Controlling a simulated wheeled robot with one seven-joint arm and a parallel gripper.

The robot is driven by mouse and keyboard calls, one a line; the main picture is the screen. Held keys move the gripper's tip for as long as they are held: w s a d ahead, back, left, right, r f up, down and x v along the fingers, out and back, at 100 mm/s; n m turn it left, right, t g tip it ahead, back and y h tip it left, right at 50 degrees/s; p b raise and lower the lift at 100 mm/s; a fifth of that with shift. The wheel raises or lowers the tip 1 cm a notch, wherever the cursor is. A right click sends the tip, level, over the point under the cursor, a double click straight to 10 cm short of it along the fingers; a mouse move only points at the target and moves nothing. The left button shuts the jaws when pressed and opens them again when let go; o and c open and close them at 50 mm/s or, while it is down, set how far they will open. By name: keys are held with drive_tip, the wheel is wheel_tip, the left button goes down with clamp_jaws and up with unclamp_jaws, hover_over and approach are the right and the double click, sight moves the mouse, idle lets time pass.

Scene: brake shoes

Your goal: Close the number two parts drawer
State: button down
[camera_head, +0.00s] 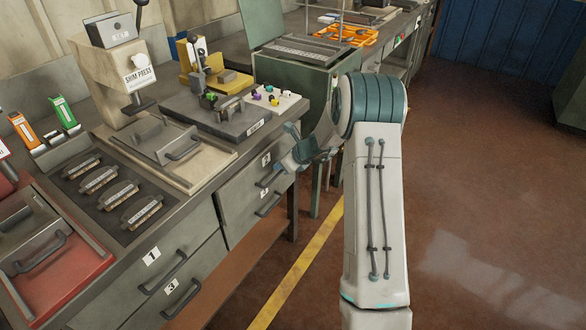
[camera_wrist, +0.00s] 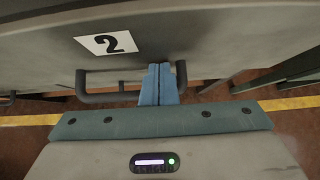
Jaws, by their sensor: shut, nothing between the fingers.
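The number two drawer (camera_head: 240,186) is the upper grey drawer on the far part of the bench front. Its front fills the top of the wrist view, with the white "2" label (camera_wrist: 107,43) and a dark bar handle (camera_wrist: 103,98). My gripper (camera_head: 283,163) is at this drawer's front, by the handle. In the wrist view its blue fingers (camera_wrist: 158,70) are together and empty. They overlap the right part of the handle, with the tips close to the drawer front. Whether they touch it cannot be told. My arm hides part of the drawer's right side, and any gap is unclear.
Drawers one (camera_head: 152,257) and three (camera_head: 172,287) are at the near left, and another drawer handle (camera_head: 268,205) is below drawer two. The bench top holds a shim press (camera_head: 125,70) and brake parts. A green cabinet (camera_head: 292,75) stands beyond. The floor at right is clear.

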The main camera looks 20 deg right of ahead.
drive_tip(key=shift+w+a, duration=0.75)
drive_tip(key=shift+w, duration=0.1)
drive_tip(key=shift+a+r, duration=0.1)
drive_tip(key=shift+r, duration=0.05)
